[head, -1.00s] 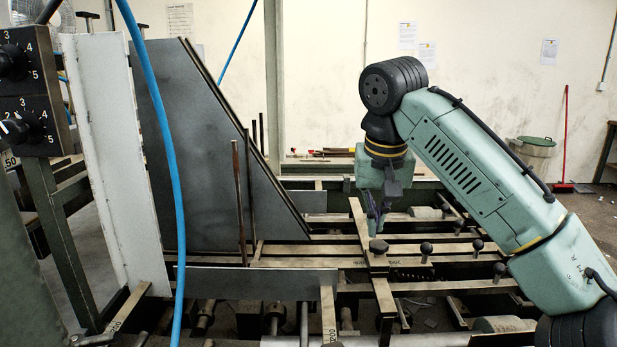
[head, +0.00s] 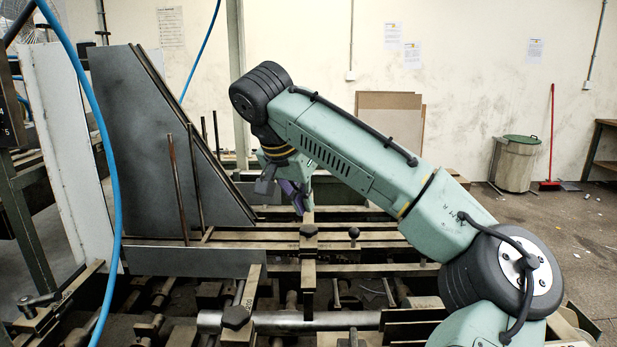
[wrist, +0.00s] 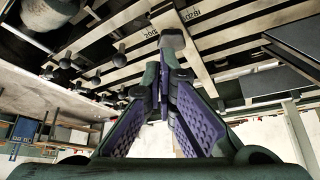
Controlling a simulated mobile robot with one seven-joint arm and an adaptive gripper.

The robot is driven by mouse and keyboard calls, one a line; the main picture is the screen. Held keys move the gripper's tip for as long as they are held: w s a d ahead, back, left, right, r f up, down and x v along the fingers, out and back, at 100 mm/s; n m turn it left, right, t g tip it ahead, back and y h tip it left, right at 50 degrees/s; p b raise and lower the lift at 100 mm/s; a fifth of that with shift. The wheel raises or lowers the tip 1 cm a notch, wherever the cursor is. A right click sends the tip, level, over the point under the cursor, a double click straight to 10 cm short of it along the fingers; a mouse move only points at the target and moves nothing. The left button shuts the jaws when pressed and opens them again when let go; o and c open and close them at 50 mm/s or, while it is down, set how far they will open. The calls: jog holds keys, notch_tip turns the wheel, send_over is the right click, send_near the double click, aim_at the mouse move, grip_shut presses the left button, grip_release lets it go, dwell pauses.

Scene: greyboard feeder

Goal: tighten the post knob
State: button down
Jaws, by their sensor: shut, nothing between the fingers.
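A dark round-topped knob (head: 308,230) sits on a narrow crossbar (head: 308,270) over the feeder's rails. I cannot tell for sure that it is the post knob. My gripper (head: 301,210) points down just above this knob, a little to its left in the head view. In the wrist view my purple-padded fingers (wrist: 170,76) converge and are shut with nothing held. The dark knob top (wrist: 172,40) shows just beyond the fingertips there. I cannot tell whether they touch it.
A second knob (head: 354,233) stands to the right, and a larger one (head: 236,317) is at the front. Thin rusty rods (head: 178,190) stand upright before the grey slanted plate (head: 160,150). A blue hose (head: 108,170) hangs at left. Open floor lies at the right.

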aim_at(308, 234)
jog(key=shift+f, duration=0.15)
notch_tip(308, 234, down, 7)
jog(key=b, duration=0.4)
jog(key=shift+a, duration=0.1)
jog(key=shift+w, duration=0.2)
dwell(0.5)
jog(key=shift+a, duration=0.2)
jog(key=shift+w+a+r+p, duration=0.2)
jog(key=shift+a+p, duration=0.15)
jog(key=shift+a, duration=0.05)
jog(key=shift+w+a, duration=0.1)
jog(key=shift+w+a+p, duration=0.4)
jog(key=shift+p, duration=0.7)
